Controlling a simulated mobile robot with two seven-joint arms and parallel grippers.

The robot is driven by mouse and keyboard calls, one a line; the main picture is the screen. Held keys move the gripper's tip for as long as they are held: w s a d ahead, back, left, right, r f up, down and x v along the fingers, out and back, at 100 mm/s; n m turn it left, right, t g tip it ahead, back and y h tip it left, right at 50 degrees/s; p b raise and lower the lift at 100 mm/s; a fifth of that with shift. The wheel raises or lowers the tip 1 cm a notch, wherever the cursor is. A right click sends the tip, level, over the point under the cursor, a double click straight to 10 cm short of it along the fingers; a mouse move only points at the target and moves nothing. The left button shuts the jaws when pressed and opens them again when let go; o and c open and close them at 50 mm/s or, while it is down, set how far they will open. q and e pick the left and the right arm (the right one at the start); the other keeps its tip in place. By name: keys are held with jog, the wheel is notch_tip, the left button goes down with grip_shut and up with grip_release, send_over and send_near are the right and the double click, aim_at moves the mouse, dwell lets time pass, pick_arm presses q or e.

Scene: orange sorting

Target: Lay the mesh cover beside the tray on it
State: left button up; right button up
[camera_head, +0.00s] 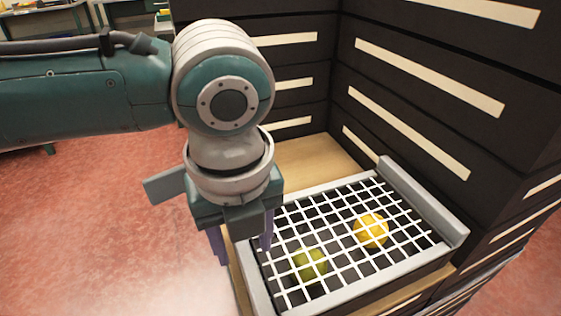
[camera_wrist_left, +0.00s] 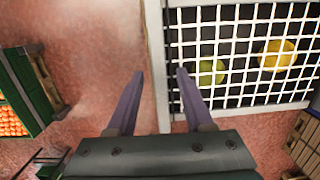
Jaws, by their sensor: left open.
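The mesh cover (camera_head: 337,222), a white grid, lies flat over the dark tray (camera_head: 395,288) on the wooden shelf. A yellow-orange fruit (camera_head: 371,231) and a green fruit (camera_head: 310,264) show through the grid. In the left wrist view, the mesh (camera_wrist_left: 237,50) spreads to the right of the fingers with both fruits beneath. My left gripper (camera_head: 241,248) points down at the left edge of the tray and cover, open. In the left wrist view, its fingers (camera_wrist_left: 158,74) stand apart on either side of a pale edge strip, with nothing gripped between them. My right gripper is out of view.
Dark slatted walls (camera_head: 420,90) with pale strips stand behind and to the right of the shelf. Bare wooden shelf (camera_head: 315,160) shows behind the tray. Red floor (camera_head: 90,220) lies open at left. A green crate of oranges (camera_wrist_left: 15,105) appears in the left wrist view.

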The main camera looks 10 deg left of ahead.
pick_arm(q)
notch_tip(320, 180, up, 13)
jog(key=s+p, duration=0.1)
jog(key=p, duration=0.1)
jog(key=s+d+f+n+t+h, duration=0.1)
jog(key=s+d+f+n+h, duration=0.5)
jog(key=n, duration=0.5)
jog(key=s+a+f+n+y, duration=0.1)
jog(key=s+a+n+y, duration=0.1)
jog(key=s+a+n, duration=0.2)
jog(key=s+a+f+n+t+y, duration=0.1)
jog(key=s+a+n+y, duration=0.2)
jog(key=a+n, duration=0.7)
jog(key=shift+s+f+n, duration=0.25)
jog(key=shift+s+n, duration=0.9)
jog(key=shift+n, duration=0.05)
jog(key=shift+a, duration=0.1)
